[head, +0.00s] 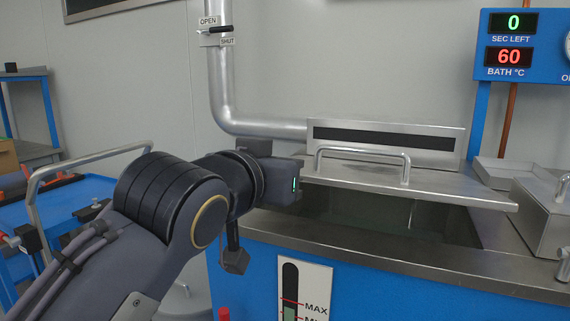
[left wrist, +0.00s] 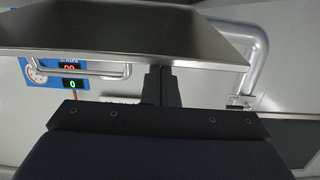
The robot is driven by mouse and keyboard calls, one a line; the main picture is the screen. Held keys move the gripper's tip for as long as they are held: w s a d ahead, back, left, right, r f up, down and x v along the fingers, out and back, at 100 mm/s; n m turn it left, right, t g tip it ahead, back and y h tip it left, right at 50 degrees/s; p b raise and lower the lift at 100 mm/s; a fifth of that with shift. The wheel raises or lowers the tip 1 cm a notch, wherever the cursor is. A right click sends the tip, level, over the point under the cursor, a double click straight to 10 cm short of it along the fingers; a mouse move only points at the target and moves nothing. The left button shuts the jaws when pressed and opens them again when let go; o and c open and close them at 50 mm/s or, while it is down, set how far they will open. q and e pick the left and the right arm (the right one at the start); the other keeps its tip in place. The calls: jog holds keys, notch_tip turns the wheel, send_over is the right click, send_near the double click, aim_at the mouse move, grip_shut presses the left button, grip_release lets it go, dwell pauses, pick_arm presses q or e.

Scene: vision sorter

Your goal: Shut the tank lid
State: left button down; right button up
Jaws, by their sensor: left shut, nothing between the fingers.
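The tank lid (head: 430,189) is a flat steel plate with a bar handle (head: 365,153) on top. It stands partly raised over the tank opening (head: 375,218), and dark space shows under its front edge. My left gripper sits at the lid's left end in the head view, its fingers hidden there. In the left wrist view, which is upside down, the shut, empty fingers (left wrist: 163,86) end at the edge of the lid (left wrist: 110,38). I cannot tell whether they touch it. My right gripper is not in view.
The blue tank has a steel rim (head: 420,265) and a level gauge (head: 303,292) in front. A steel pipe (head: 222,90) with an open/shut valve runs behind. A display panel (head: 520,45) stands at the right. A blue cart (head: 85,205) is at the left.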

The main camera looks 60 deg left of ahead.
pick_arm(q)
jog(key=shift+s+d+f+b, duration=0.15)
jog(key=shift+f+b, duration=0.45)
jog(key=shift+f, duration=0.35)
jog(key=shift+s+d+f+b, duration=0.15)
jog(key=shift+f+b, duration=0.4)
jog(key=shift+f, duration=0.4)
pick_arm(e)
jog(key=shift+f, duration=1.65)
pick_arm(q)
jog(key=shift+a+r, duration=0.1)
jog(key=shift+a, duration=0.05)
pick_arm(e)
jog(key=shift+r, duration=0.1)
